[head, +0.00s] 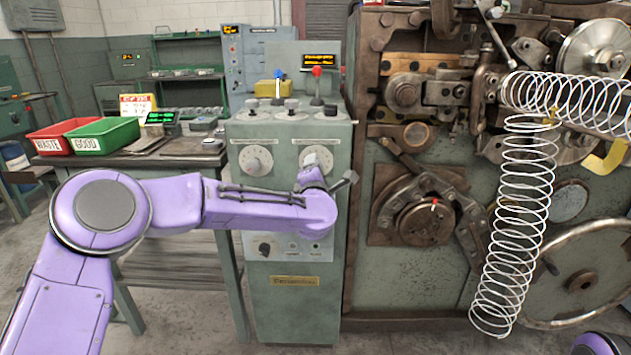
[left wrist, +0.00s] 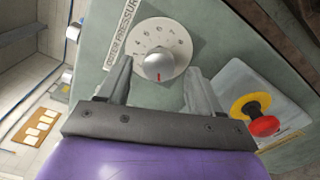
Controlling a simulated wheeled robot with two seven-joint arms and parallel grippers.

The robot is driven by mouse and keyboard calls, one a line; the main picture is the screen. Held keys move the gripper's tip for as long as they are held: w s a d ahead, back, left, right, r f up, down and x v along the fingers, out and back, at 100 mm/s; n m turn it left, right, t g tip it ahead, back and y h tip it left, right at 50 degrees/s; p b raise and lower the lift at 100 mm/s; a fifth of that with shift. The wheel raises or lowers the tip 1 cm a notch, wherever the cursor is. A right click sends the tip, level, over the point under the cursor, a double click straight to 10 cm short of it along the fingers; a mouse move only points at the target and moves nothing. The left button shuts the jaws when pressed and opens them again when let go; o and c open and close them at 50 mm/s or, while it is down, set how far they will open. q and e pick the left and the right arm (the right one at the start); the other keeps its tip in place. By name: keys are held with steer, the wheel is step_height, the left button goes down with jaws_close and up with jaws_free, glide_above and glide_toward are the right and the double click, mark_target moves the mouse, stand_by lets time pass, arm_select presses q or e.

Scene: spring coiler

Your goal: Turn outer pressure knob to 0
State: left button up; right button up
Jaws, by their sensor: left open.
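The outer pressure knob (left wrist: 158,64) is a silver knob on a round white dial plate (left wrist: 137,37), with its label running along the plate's left side in the left wrist view. A red mark on the knob points toward the bottom of that picture; the dial's digits are too small to read surely. In the head view the right-hand dial (head: 318,153) is partly hidden behind my left gripper (head: 328,172). In the left wrist view my left gripper (left wrist: 160,70) is open, its fingers on either side of the knob with visible gaps. My right gripper is out of view.
A red push button (left wrist: 264,126) with a yellow collar sits right of the dial in the wrist view. Another dial (head: 256,160) is on the same green cabinet (head: 290,305). The coiling machine and white springs (head: 518,200) stand close on the right.

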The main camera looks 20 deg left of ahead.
arm_select(q)
steer(key=v, duration=0.7)
steer(key=shift+s, duration=0.3)
steer(key=shift+d, duration=0.1)
